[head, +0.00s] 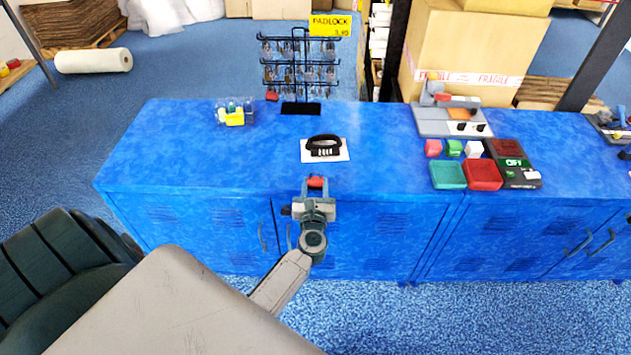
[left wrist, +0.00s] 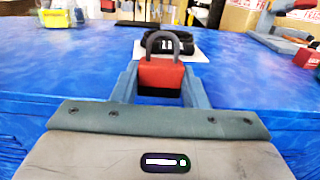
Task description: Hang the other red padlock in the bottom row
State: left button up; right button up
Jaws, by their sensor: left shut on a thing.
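My left gripper (head: 316,186) is shut on a red padlock (left wrist: 160,74), held upright with its dark shackle up, near the front edge of the blue cabinet top. The padlock also shows small in the head view (head: 316,182). A black wire rack (head: 301,75) with several rows of hooks stands at the back of the cabinet top. Several padlocks hang on it, mostly grey. One red padlock (head: 272,96) hangs at the left end of its bottom row. My right gripper is not in view.
A black combination lock (head: 324,146) lies on a white card (head: 343,156) between my left gripper and the rack. A clear tray with yellow items (head: 235,113) is left of the rack. Colored blocks, pads (head: 448,175) and a grey machine (head: 440,122) stand right.

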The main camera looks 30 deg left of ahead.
pick_arm(q)
jog(key=shift+v, duration=1.65)
jog(key=shift+x, duration=3.2)
